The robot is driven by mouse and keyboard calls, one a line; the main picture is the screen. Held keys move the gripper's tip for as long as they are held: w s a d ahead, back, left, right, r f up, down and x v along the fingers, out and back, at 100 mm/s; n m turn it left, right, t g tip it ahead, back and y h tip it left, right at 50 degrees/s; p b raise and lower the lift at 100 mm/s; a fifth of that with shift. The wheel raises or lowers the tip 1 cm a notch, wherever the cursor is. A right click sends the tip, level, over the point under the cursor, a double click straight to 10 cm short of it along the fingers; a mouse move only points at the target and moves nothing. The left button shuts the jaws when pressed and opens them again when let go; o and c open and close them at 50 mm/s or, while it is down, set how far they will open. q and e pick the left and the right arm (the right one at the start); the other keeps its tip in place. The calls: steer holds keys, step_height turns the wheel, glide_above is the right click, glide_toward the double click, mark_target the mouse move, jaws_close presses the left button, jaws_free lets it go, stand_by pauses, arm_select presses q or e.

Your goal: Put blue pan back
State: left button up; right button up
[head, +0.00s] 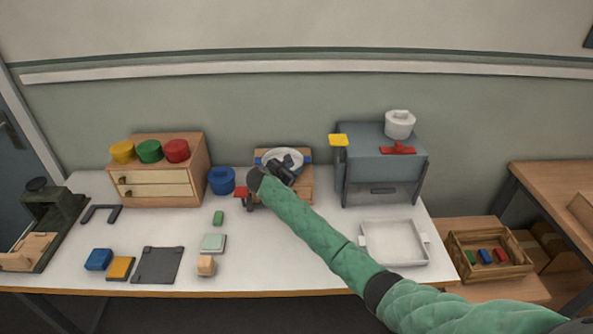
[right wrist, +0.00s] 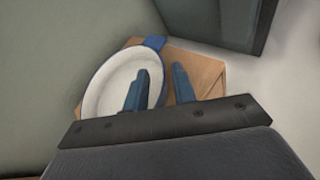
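A round pan with a white inside and blue rim and handles (head: 270,156) sits on a wooden block (head: 303,190) at the back middle of the table. It also shows in the right wrist view (right wrist: 108,88), with one blue handle tab at its upper right. My right gripper (head: 288,164) is over the pan in the head view and hides part of it. In the right wrist view my right gripper (right wrist: 160,85) is open, one finger over the pan's inside, the other over the wood beyond its rim. Contact cannot be told. My left gripper is not in view.
A blue round pot (head: 221,181) stands left of the block, beside a drawer cabinet (head: 157,190) with coloured round pieces on top. A grey box-shaped machine (head: 383,165) stands to the right. A white tray (head: 394,243) lies at front right.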

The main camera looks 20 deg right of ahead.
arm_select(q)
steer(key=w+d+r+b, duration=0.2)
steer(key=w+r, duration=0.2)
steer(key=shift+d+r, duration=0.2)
arm_select(e)
steer(key=v, duration=0.9)
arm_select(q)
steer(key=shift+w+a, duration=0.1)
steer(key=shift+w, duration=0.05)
arm_select(e)
steer(key=shift+s+a, duration=0.1)
steer(key=shift+a, duration=0.05)
